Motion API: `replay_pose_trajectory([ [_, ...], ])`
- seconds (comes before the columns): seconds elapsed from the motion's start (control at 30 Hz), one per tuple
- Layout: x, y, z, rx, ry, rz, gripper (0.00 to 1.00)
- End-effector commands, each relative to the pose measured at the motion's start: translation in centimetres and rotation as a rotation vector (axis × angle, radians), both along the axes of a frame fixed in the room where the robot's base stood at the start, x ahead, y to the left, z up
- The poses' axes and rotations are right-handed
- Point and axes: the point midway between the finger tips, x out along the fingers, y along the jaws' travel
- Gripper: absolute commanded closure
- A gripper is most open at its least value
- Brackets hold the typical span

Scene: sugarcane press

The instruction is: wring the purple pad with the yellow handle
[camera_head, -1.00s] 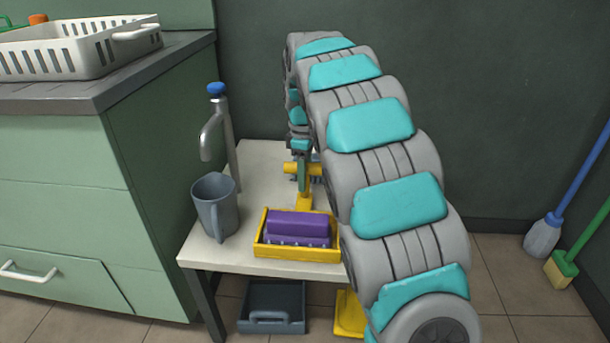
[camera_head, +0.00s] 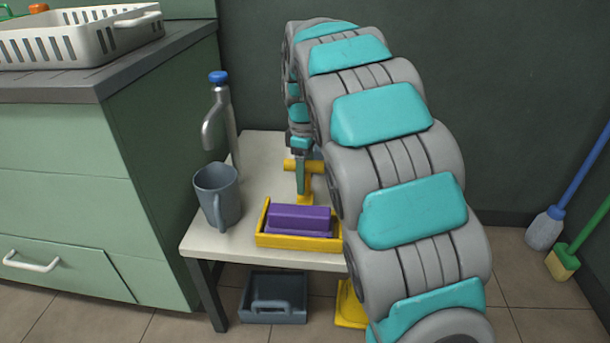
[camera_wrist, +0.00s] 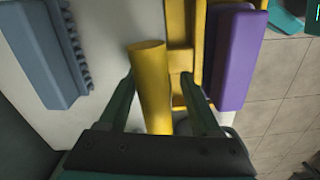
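The purple pad (camera_head: 300,217) lies in a yellow tray (camera_head: 262,240) at the front of a low white table. The pad also shows at the right of the wrist view (camera_wrist: 240,58). The yellow handle (camera_head: 290,166) stands behind the tray; its bar shows in the wrist view (camera_wrist: 150,75) between my fingers. My gripper (camera_wrist: 157,85) is open around that bar, with a small gap at the right finger. In the head view my gripper (camera_head: 301,180) is at the handle, partly hidden by my arm. A blue-grey toothed block (camera_wrist: 48,50) lies left of the bar in the wrist view.
A grey mug (camera_head: 215,195) and a tap with a blue top (camera_head: 222,115) stand left on the table. A green cabinet (camera_head: 60,200) borders it. A dark bin (camera_head: 273,300) and a yellow object (camera_head: 349,308) are underneath. Brooms (camera_head: 546,228) lean at the right.

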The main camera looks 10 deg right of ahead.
Motion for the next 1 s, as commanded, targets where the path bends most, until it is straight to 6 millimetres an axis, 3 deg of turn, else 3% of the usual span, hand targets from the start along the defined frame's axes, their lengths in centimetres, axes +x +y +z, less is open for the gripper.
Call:
replay_pose_trajectory([
  [0.27, 0.1, 0.0, 0.9, 0.0, -0.002, 0.001, 0.35],
  [0.7, 0.0, 0.1, 7.1, 0.001, 0.0, 0.001, 0.35],
  [1.0, 0.0, 0.0, 7.8, 0.0, -0.001, 0.0, 0.35],
])
